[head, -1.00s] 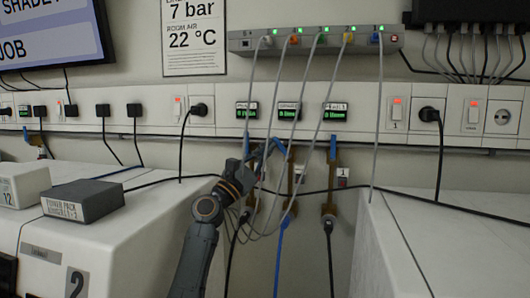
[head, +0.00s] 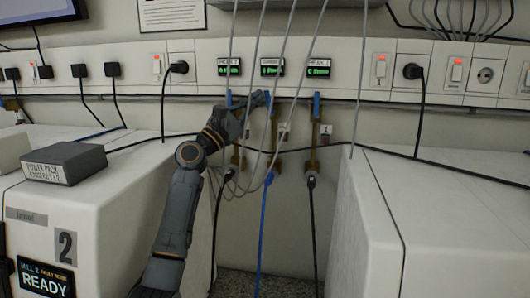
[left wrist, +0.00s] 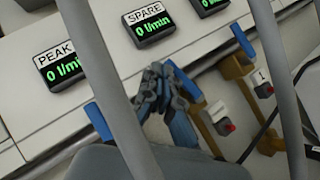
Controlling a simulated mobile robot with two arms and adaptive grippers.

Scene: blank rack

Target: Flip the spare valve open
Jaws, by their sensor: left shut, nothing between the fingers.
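The spare valve's flow display (head: 272,67) is the middle one of three on the wall trunking. The left wrist view shows its label SPARE and a green 0 reading (left wrist: 150,24). Below it is the spare valve's blue lever (left wrist: 185,82). My left gripper (head: 260,99) is at this middle valve in the head view and hides part of it. In the left wrist view the fingers (left wrist: 158,80) are shut and empty, just left of the blue lever. Whether they touch it I cannot tell. My right gripper is not in view.
Neighbouring valves have blue levers on the left (left wrist: 98,120) and right (head: 316,104). Grey cables hang in front of the valves. White machine housings stand left (head: 110,215) and right (head: 370,225), with a gap between. A dark power pack box (head: 64,163) lies on the left one.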

